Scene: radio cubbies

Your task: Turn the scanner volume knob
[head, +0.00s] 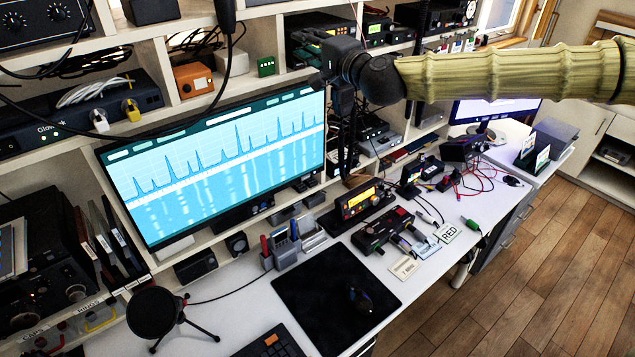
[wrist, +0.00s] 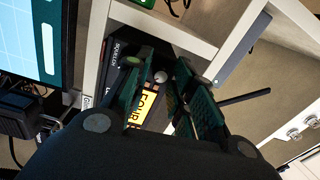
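The big monitor (head: 215,160) stands close to the left of my gripper. Shelf edges (wrist: 185,37) border the cubby. Below, the desk holds a radio with an orange display (head: 360,201), a black mat (head: 320,290) and several cables and small boxes.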

